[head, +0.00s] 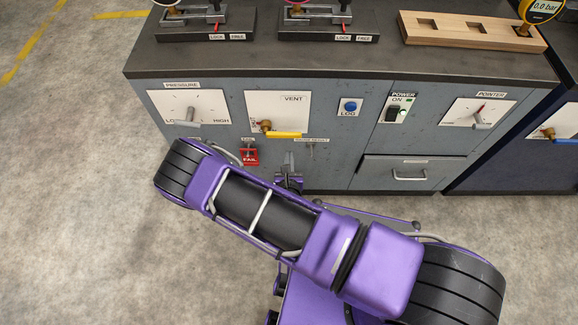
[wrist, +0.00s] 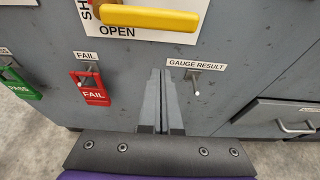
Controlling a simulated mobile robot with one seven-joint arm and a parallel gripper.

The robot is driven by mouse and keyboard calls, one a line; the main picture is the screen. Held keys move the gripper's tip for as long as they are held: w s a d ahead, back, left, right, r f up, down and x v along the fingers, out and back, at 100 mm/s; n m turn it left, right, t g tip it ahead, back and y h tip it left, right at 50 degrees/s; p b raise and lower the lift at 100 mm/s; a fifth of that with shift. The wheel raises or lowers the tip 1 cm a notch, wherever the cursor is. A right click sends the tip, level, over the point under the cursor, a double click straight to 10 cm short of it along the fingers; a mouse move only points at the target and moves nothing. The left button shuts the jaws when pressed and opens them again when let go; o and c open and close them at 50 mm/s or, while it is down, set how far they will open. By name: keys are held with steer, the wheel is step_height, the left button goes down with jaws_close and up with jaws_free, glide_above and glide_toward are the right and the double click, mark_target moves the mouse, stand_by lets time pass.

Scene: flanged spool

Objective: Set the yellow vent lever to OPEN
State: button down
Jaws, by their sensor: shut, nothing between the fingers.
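The yellow vent lever (head: 285,134) lies nearly level on the white VENT plate (head: 290,103), reaching right from its brass pivot. In the wrist view the lever (wrist: 150,17) lies just above the printed word OPEN, and an upright, partly cut-off "SH" word stands at the left of the pivot. My gripper (wrist: 162,76) is shut and empty. In the head view my gripper (head: 289,157) is below the VENT plate, apart from the lever. The lever's pivot is mostly out of the wrist view.
A red FAIL tag (wrist: 92,88) hangs on a hook left of my fingers. A bare GAUGE RESULT peg (wrist: 195,82) sticks out to the right. A drawer handle (head: 409,175) is farther right. The panel between tag and peg is clear.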

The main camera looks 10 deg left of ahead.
steer(key=shift+w+a+r, duration=0.2)
steer(key=shift+w+r, duration=0.55)
steer(key=shift+w, duration=0.05)
steer(key=shift+w+a+r, duration=0.2)
steer(key=shift+w+r, duration=0.5)
steer(key=shift+w, duration=0.05)
steer(key=shift+s+r+p, duration=0.1)
steer(key=shift+r+p, duration=0.1)
steer(key=shift+p, duration=0.1)
steer(key=shift+n, duration=0.3)
